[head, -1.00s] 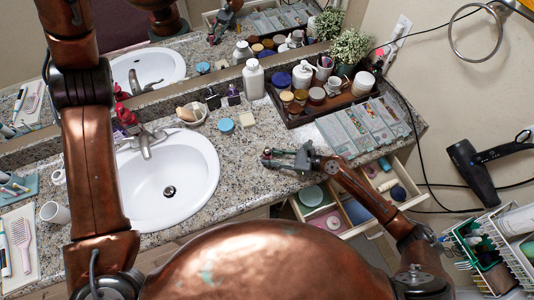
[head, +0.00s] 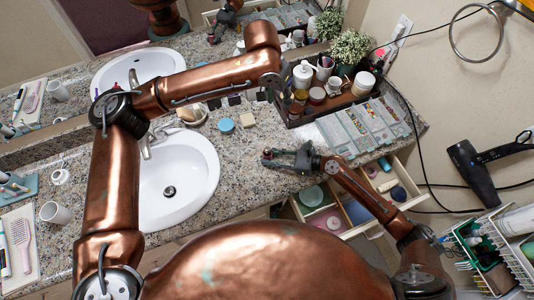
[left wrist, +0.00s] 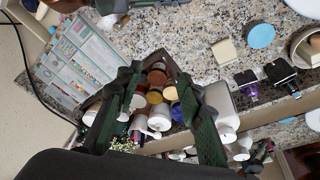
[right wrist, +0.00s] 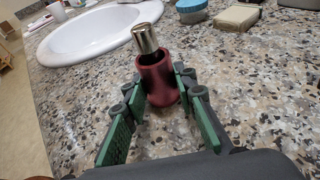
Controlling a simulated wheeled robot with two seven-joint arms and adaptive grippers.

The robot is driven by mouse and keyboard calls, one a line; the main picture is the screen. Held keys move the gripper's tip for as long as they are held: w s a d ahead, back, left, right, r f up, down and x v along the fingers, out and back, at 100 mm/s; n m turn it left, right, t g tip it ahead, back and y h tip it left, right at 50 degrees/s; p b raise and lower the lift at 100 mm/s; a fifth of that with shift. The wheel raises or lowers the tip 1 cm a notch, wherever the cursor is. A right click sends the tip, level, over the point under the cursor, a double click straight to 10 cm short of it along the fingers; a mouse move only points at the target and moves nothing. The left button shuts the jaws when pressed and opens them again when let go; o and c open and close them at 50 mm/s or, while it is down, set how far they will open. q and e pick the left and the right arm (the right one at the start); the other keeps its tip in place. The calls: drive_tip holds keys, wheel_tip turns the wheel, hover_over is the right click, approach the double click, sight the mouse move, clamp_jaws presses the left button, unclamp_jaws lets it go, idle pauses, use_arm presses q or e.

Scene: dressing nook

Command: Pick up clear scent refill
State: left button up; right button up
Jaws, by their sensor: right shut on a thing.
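My right gripper (head: 272,157) is low over the counter right of the sink. It is shut on a dark red bottle or sleeve with a gold metal top (right wrist: 153,65), held upright in the right wrist view. My left gripper (head: 277,92) is over the left part of the dark tray (head: 307,120). In the left wrist view its fingers (left wrist: 160,112) are apart, with bottles and jars of the tray seen beyond and between them; nothing is visibly held. I cannot pick out a clear scent refill.
The sink (head: 176,180) is left of my right gripper. A blue round tin (head: 226,125) and a pale soap bar (head: 247,120) lie behind it. A sectioned clear case (head: 365,128) lies right of the tray. An open drawer (head: 335,215) is below the counter.

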use_arm(q)
drive_tip(key=g+y, duration=0.2)
hover_over(267, 149)
wheel_tip(267, 149, down, 10)
drive_tip(key=r, duration=0.1)
wheel_tip(267, 149, down, 6)
drive_tip(key=shift+d+r, duration=0.1)
drive_tip(key=shift+r, duration=0.05)
drive_tip(key=shift+f, duration=3.1)
drive_tip(key=c, duration=0.9)
wheel_tip(267, 149, up, 10)
drive_tip(key=shift+r, duration=0.1)
